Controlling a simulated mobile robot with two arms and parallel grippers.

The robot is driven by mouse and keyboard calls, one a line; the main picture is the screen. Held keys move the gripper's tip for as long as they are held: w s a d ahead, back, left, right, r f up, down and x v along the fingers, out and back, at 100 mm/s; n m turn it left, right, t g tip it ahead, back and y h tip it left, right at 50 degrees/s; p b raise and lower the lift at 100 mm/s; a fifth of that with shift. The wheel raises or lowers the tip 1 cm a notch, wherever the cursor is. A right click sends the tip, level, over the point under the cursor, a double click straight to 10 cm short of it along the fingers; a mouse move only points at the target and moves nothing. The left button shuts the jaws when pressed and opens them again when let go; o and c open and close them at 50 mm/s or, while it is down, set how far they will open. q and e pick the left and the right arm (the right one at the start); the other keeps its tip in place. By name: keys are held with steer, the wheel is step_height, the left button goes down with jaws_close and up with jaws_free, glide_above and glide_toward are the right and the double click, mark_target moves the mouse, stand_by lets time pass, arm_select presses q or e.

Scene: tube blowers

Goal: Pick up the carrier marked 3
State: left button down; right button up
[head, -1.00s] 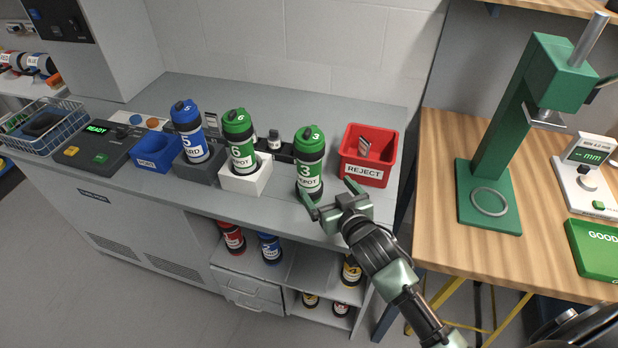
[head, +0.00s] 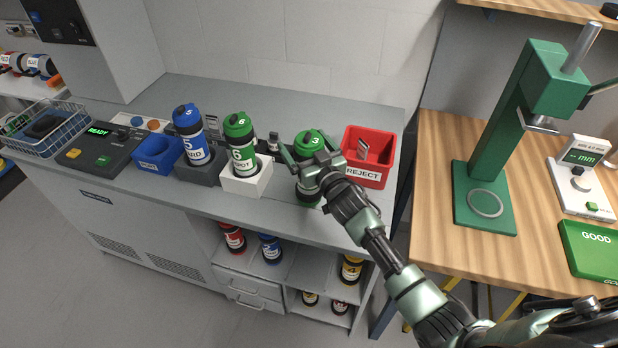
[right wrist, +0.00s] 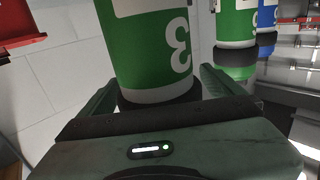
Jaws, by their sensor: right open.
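The carrier marked 3 (head: 308,141) is a green and black cylinder standing upright on the grey counter, left of the red reject bin. My right gripper (head: 308,162) is at it, with the fingers open on either side of its body. In the right wrist view, the carrier (right wrist: 150,45) shows its white 3 and stands between the two open fingers (right wrist: 157,88). Contact between fingers and carrier cannot be told. The gripper hides much of the carrier's label in the head view. My left gripper is not in view.
A green carrier marked 6 (head: 239,130) stands in a white block (head: 247,186) to the left. A blue carrier marked 5 (head: 190,122) stands in a dark block beside it. The red reject bin (head: 384,177) is close on the right. The counter behind is mostly clear.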

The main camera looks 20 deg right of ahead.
jaws_close()
stand_by(0.3)
steer(key=shift+r, duration=0.1)
